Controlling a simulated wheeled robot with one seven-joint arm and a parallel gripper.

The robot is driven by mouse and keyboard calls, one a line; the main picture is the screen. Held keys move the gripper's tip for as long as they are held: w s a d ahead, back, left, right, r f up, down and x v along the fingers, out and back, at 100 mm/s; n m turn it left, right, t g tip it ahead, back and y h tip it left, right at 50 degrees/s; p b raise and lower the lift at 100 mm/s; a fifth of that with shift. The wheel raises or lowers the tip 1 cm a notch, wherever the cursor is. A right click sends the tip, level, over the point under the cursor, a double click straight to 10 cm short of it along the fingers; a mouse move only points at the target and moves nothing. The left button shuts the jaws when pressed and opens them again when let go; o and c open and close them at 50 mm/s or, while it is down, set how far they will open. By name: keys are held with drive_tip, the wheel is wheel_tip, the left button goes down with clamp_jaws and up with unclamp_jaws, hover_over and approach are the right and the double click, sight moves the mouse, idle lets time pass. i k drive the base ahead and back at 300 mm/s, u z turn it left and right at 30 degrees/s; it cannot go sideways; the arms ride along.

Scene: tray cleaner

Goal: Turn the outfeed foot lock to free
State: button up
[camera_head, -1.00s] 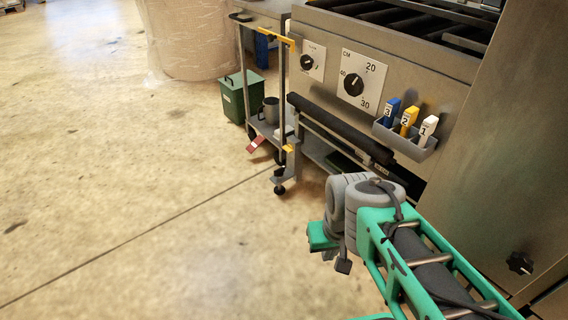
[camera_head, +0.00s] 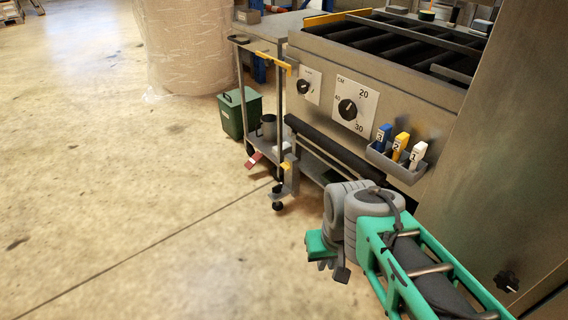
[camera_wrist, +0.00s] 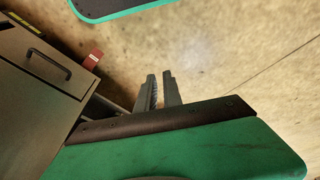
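A red foot tab (camera_head: 254,159) sticks out low at the near side of the grey wheeled cart (camera_head: 272,152) in the head view; I cannot tell for sure that it is the outfeed foot lock, nor read its setting. A red tab with a pale label (camera_wrist: 93,58) also shows in the wrist view, beside a grey cabinet; I cannot tell if it is the same one. My gripper (camera_wrist: 160,76) shows two dark fingers with a narrow gap between them, empty, above bare floor.
The machine front (camera_head: 322,70) has dials and a bin of numbered tags (camera_head: 394,160). A green box (camera_head: 240,112) and a wrapped roll (camera_head: 188,45) stand behind the cart. A grey cabinet with a black handle (camera_wrist: 48,62) is close in the wrist view. Floor at left is clear.

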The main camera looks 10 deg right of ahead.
sight(286, 166)
drive_tip(key=z, duration=0.05)
drive_tip(key=k, duration=0.5)
drive_tip(key=u, duration=1.25)
drive_tip(key=i, duration=1.1)
drive_tip(key=u, duration=0.7)
drive_tip(key=i, duration=1.15)
drive_tip(key=z, duration=0.75)
drive_tip(key=i, duration=0.95)
drive_tip(key=z, duration=1.25)
drive_tip(key=i, duration=0.3)
drive_tip(key=z, duration=0.25)
